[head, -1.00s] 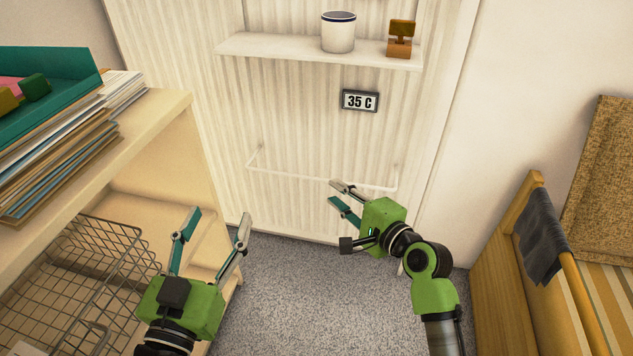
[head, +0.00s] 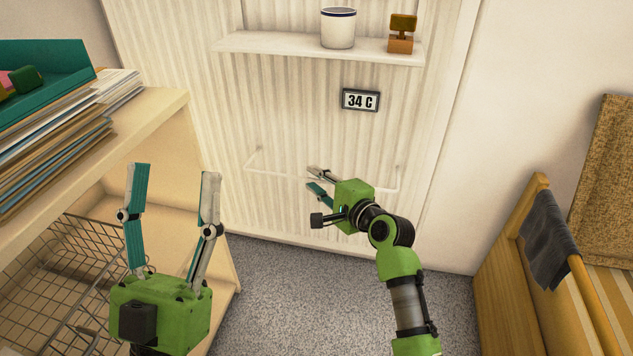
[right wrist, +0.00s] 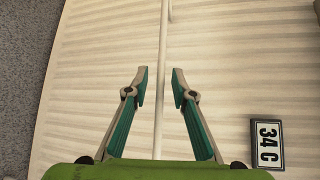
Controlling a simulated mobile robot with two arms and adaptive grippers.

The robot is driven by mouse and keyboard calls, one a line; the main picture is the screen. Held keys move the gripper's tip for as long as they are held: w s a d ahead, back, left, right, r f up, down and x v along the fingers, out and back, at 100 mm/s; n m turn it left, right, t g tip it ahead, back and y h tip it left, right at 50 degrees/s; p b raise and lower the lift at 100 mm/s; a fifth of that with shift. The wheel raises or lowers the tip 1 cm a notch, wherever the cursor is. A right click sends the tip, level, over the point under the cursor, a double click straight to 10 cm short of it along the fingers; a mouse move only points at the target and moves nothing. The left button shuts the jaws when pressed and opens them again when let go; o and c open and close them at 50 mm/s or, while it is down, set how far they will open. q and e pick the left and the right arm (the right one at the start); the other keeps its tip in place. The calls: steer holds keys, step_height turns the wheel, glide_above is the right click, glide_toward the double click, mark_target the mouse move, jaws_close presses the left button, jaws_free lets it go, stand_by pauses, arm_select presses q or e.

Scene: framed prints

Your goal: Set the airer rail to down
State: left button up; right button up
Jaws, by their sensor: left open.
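The airer rail (head: 280,173) is a thin white bar on two side arms, fixed low on the ribbed white panel in the head view. My right gripper (head: 314,180) is at the middle of the rail and hides part of it. In the right wrist view the rail (right wrist: 163,45) runs lengthwise through the gap between the open fingers (right wrist: 159,78); I cannot tell whether it lies between the fingertips or just beyond them. My left gripper (head: 174,174) is open and empty at the left, away from the rail.
A shelf (head: 285,45) above holds a white mug (head: 338,28) and a small brown block figure (head: 402,33). A display (head: 360,100) reads 34 C. A bookcase (head: 150,125) with a wire basket (head: 60,270) stands left, a wooden frame with grey cloth (head: 548,240) right. Carpet (head: 290,290) between is clear.

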jaws_close()
